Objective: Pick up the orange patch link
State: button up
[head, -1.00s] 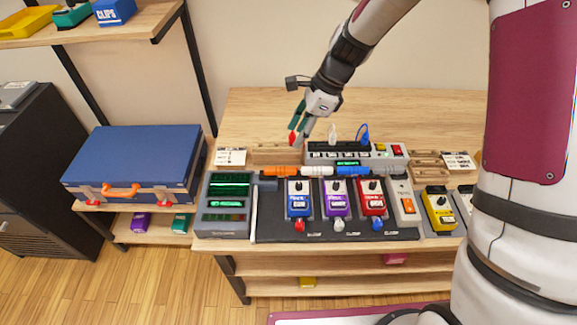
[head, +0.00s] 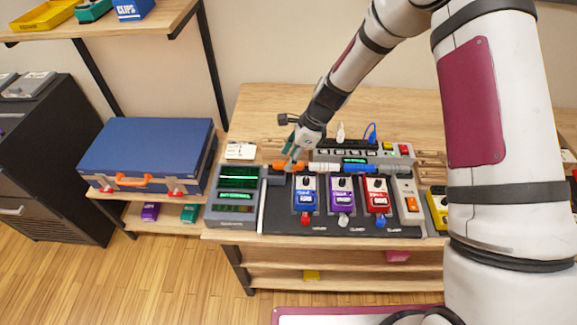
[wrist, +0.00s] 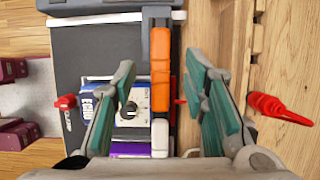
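The orange patch link (wrist: 160,75) lies between the two open fingers of my gripper (wrist: 163,105) in the wrist view, with clear gaps on both sides. In the head view the orange patch link (head: 282,167) shows at the back edge of the pedalboard, left of the white link, partly covered by my gripper (head: 292,162). The fingers point down at it. I cannot tell how far the fingertips are above it.
A blue pedal (head: 306,195), a purple pedal (head: 342,194) and a red pedal (head: 376,194) stand in front of the links. A white link (head: 328,168) and a blue link (head: 359,169) continue the row. A grey power strip (head: 352,152) stands behind. A red plug (wrist: 275,108) lies right of my gripper.

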jog(key=shift+x, duration=1.3)
jog(key=shift+f, duration=0.25)
grip_shut()
